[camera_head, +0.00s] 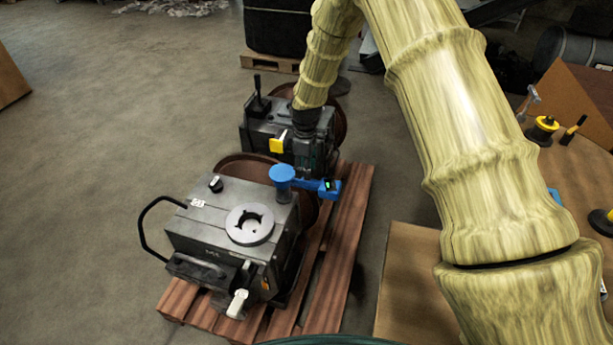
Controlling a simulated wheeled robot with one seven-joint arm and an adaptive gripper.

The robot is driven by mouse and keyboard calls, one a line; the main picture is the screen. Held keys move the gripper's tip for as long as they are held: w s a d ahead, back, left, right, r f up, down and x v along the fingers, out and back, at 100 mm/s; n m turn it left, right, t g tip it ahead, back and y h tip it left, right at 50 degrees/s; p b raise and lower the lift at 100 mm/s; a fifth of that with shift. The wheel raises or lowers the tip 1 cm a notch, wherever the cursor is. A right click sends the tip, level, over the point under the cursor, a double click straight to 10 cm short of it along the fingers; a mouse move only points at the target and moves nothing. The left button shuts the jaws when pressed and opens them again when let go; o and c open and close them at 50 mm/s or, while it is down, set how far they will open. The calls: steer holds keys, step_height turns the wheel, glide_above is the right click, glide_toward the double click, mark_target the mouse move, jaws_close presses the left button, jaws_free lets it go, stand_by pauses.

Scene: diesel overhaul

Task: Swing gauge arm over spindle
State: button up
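The blue gauge arm (305,184) sits at the right rear of the front grey machine (195,226). Its round blue hub (283,174) is at the left, and the arm reaches right to a boxy end with a small dark, green-lit face (328,187). The round light-grey spindle face (249,235) with a dark centre opening is on the machine's top, in front and left of the hub. The arm's free end points away from it. My gripper (312,150) is dark, pointing down behind the gauge arm, against a dark background. Its fingers are too unclear to read.
A second grey machine (259,128) with a black lever and yellow tab stands behind. A red-brown pallet (342,255) lies below. A black loop handle (143,225) sticks out left. A brown table (580,170) with tools is at the right. Floor at left is clear.

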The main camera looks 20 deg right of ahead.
mark_target(312, 185)
steer(key=shift+f+p, duration=0.4)
steer(key=shift+f, duration=2)
steer(key=shift+s+d, duration=0.1)
jaws_close()
